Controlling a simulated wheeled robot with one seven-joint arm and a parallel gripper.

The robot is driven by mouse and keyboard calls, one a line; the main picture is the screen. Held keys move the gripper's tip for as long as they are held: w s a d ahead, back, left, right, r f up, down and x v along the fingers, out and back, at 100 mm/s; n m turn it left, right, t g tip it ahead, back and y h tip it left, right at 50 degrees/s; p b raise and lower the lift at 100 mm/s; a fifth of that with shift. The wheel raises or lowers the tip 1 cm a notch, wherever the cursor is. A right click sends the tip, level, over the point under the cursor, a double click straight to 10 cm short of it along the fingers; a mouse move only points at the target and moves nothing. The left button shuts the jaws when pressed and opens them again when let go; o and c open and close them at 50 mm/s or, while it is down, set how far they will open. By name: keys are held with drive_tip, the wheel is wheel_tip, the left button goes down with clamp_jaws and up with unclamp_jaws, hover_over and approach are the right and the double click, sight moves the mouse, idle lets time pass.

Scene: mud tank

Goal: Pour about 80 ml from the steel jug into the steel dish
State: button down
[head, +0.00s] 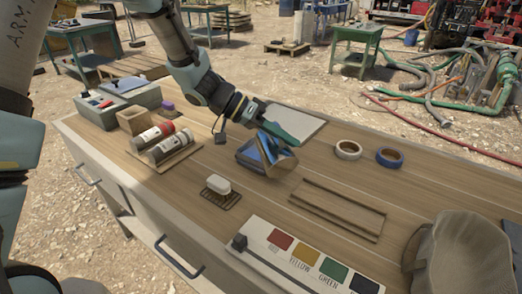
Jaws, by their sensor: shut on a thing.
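The steel jug (272,149) shows in the head view as a shiny, angular vessel near the middle of the workbench. It is tilted over the steel dish (250,160), a dark, reflective square dish on the bench top. My gripper (266,131) reaches down from the upper left and is shut on the jug. Its fingertips are small and partly hidden. The jug hides part of the dish. I cannot see a liquid stream or the level in either vessel.
A white soap bar (218,184) on a rack stands in front of the dish. Two cans (154,137) lie to the left. Tape rolls (349,150) and a wooden frame (338,207) are to the right. A colour-label board (268,256) and a mesh cap (462,258) are near the front.

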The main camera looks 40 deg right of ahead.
sight(292, 157)
drive_tip(key=shift+s+a+f+m+t+b, duration=0.25)
drive_tip(key=shift+s+f+t+b, duration=0.2)
drive_tip(key=shift+s+b, duration=0.35)
drive_tip(key=shift+f+b, duration=0.15)
drive_tip(key=shift+b, duration=0.75)
drive_tip(key=shift+s+a+m+t+b, duration=0.15)
drive_tip(key=shift+m+t+b, duration=0.2)
drive_tip(key=shift+b, duration=0.5)
drive_tip(key=shift+s+b, duration=0.1)
drive_tip(key=shift+b, duration=0.2)
drive_tip(key=shift+r, duration=0.3)
drive_tip(key=shift+s+f+t+b, duration=0.15)
drive_tip(key=shift+f+t+b, duration=0.15)
drive_tip(key=shift+b, duration=0.6)
drive_tip(key=b, duration=0.3)
drive_tip(key=shift+s+f+m+t, duration=0.2)
drive_tip(key=shift+s+m+t, duration=0.05)
drive_tip(key=shift+m+t, duration=0.15)
drive_tip(key=shift+b, duration=0.8)
drive_tip(key=shift+s+a+r+t, duration=0.1)
drive_tip(key=shift+r+t, duration=0.05)
drive_tip(key=shift+t, duration=0.15)
